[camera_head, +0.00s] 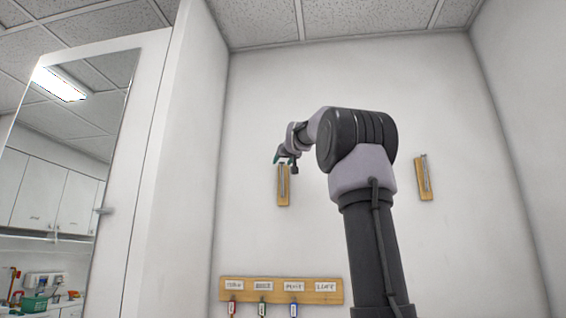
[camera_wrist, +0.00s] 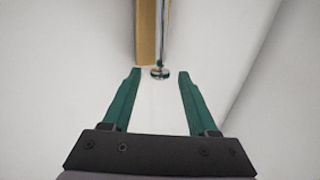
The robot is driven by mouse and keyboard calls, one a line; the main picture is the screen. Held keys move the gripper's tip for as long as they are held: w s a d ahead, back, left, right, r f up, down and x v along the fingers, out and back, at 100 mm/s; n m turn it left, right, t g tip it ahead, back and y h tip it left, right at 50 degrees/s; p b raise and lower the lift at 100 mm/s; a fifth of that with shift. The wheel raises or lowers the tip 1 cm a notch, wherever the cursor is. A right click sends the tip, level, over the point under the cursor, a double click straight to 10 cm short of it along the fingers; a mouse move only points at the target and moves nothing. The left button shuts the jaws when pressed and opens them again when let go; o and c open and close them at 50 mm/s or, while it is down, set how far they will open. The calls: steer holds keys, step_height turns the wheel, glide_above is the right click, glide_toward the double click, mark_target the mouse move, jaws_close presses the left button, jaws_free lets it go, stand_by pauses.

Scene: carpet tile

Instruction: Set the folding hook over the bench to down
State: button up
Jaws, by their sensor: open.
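Two folding hooks, each a slim metal bar on a wooden backing board, are on the back wall in the head view: a left hook (camera_head: 283,184) and a right hook (camera_head: 425,176). Both bars lie along their boards. No bench is in view, so I cannot tell which hook is over it. My gripper (camera_head: 286,162) is at the upper end of the left board (camera_head: 284,201). In the wrist view my gripper (camera_wrist: 158,76) is open, its green fingers on either side of the round end of a metal bar (camera_wrist: 161,38). A wooden board (camera_wrist: 146,28) runs beside that bar. Contact is not clear.
A wooden rack (camera_head: 262,291) with several labels and hanging tags is low on the back wall. The wall between the hooks is bare, partly hidden by my arm.

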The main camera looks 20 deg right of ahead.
jaws_close()
stand_by(1.3)
